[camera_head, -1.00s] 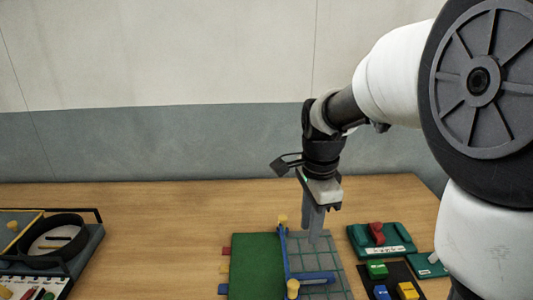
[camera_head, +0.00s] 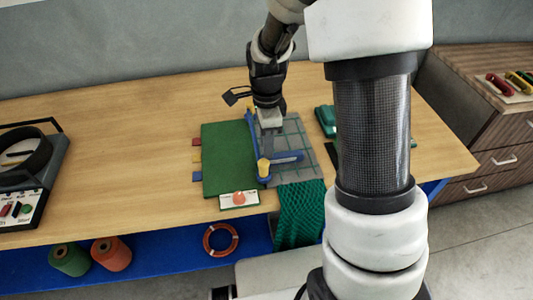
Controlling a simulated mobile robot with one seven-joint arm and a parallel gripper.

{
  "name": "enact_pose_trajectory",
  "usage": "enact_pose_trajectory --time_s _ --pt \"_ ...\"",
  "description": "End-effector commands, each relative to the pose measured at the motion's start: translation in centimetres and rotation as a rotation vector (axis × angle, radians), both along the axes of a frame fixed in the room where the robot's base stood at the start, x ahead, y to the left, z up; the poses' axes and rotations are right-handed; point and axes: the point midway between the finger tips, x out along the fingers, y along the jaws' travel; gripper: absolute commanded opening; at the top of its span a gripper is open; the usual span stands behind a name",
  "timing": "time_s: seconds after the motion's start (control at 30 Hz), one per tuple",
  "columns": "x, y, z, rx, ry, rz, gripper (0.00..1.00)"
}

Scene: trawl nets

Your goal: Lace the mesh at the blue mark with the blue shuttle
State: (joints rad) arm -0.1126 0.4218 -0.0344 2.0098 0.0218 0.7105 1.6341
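The grey-green mesh (camera_head: 294,132) lies on the table to the right of a green board (camera_head: 224,150). A blue bar with yellow knobs (camera_head: 263,165) runs along the seam between them. A long blue piece with a pale middle (camera_head: 287,158) lies across the mesh's near part; I cannot tell whether it is the blue shuttle. Red, yellow and blue tabs stick out of the board's left edge, the blue tab (camera_head: 197,176) nearest. My gripper (camera_head: 269,131) points down at the mesh's far-left part, near the bar. Its finger gap and any contact are unclear.
A green case (camera_head: 325,119) stands right of the mesh, partly behind my arm. Green netting (camera_head: 301,212) hangs over the front edge. A black-rimmed tray (camera_head: 28,165) is at far left. Twine spools (camera_head: 110,253) and a ring (camera_head: 220,239) sit below. The table's left-middle is clear.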

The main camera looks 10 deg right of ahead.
Motion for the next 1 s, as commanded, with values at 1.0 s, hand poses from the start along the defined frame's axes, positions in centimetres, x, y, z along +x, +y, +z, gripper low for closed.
enact_pose_trajectory --time_s 1.0 --pt "0.0 -0.1 -4.2 0.000 0.000 0.000 0.00"
